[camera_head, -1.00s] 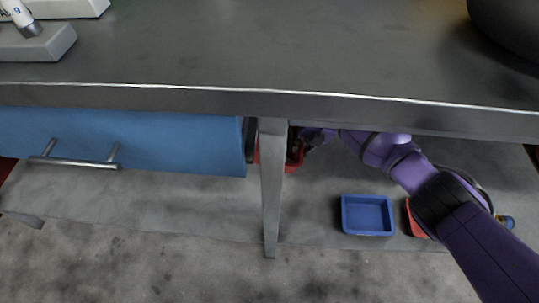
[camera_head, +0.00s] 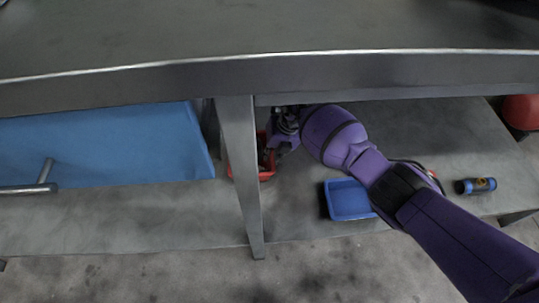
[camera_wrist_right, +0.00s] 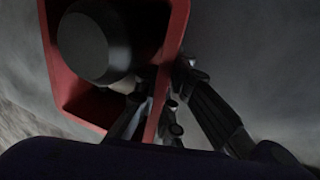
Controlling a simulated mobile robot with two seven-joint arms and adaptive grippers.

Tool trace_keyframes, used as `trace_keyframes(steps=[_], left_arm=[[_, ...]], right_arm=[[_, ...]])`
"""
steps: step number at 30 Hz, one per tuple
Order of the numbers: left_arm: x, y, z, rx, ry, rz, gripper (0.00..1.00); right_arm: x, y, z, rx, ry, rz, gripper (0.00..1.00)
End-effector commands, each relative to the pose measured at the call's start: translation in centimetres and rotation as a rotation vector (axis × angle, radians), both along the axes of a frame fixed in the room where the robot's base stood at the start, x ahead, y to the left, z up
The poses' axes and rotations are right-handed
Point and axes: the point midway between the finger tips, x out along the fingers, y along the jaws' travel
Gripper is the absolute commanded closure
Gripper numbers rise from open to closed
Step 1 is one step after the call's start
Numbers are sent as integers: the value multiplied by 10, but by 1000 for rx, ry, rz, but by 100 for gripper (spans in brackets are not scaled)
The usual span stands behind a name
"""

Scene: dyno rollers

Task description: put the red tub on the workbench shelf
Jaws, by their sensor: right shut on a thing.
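The red tub (camera_head: 267,176) is under the workbench top, just right of and partly behind the bench leg. My right gripper (camera_head: 273,152) reaches in from the right and is shut on the tub's wall. In the right wrist view, the fingers (camera_wrist_right: 165,85) straddle the wall of the tub (camera_wrist_right: 176,45), and a dark cylinder (camera_wrist_right: 85,45) shows inside it. The workbench shelf (camera_head: 415,135) is the low grey board. I cannot tell whether the tub touches it. My left gripper is not in view.
A blue tub (camera_head: 349,200) sits on the shelf below my right arm. A dark-blue cylinder (camera_head: 476,186) lies farther right. A red rounded object (camera_head: 521,112) is at the right edge.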

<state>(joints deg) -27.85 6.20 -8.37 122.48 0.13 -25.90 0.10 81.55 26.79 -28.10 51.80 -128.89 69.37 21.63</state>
Motion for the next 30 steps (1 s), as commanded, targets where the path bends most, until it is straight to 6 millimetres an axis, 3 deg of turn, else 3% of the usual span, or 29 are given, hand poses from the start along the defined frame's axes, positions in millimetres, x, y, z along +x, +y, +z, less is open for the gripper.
trace_keyframes(steps=[10, 15, 25, 30], left_arm=[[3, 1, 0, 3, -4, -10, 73], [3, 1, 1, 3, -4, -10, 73], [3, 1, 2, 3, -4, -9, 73], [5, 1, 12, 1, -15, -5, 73]], right_arm=[[2, 1, 0, 2, -4, 0, 100], [1, 0, -1, 0, -2, 0, 74], [1, 1, 0, 1, -2, 0, 74], [1, -5, 20, 0, -7, 0, 74]])
